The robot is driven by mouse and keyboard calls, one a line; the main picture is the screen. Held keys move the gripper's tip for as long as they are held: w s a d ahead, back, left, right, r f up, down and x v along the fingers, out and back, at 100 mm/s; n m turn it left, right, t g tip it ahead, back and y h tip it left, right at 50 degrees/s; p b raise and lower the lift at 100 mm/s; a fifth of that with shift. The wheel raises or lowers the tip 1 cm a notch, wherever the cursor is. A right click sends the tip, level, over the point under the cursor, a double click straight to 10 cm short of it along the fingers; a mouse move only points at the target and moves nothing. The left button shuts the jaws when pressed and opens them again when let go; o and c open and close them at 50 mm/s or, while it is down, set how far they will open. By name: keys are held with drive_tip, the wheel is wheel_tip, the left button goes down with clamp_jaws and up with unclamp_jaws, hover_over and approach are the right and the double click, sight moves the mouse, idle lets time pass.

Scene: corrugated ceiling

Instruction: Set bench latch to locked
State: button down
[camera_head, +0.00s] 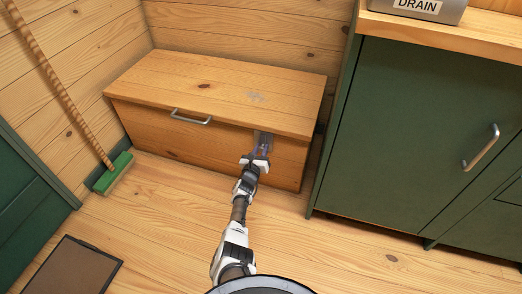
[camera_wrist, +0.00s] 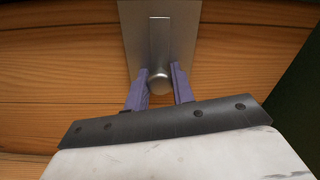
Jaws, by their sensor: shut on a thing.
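The wooden bench (camera_head: 165,135) is a closed box with a hinged-looking lid and a metal handle (camera_head: 190,117) on its front. The latch (camera_wrist: 159,40) is a metal plate with a raised bar and a round knob (camera_wrist: 158,84) at the bar's lower end. It is on the bench's front, right of the handle, mostly hidden by my gripper in the head view. My gripper (camera_wrist: 158,88) has its two purple fingers on either side of the knob, shut on it. It also shows in the head view (camera_head: 263,143). I see no locked or unlocked marking.
A green cabinet (camera_head: 410,130) stands close on the right. A broom (camera_head: 115,172) leans at the left near a green panel (camera_head: 25,200). A dark-framed brown mat or tray (camera_head: 70,270) lies on the floor at lower left. The floor before the bench is otherwise clear.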

sight(264, 138)
drive_tip(key=shift+r+p, duration=0.5)
drive_tip(key=shift+r, duration=0.85)
drive_tip(key=shift+w+r, duration=0.1)
drive_tip(key=c, duration=1.2)
unclamp_jaws()
drive_tip(key=shift+o, duration=0.2)
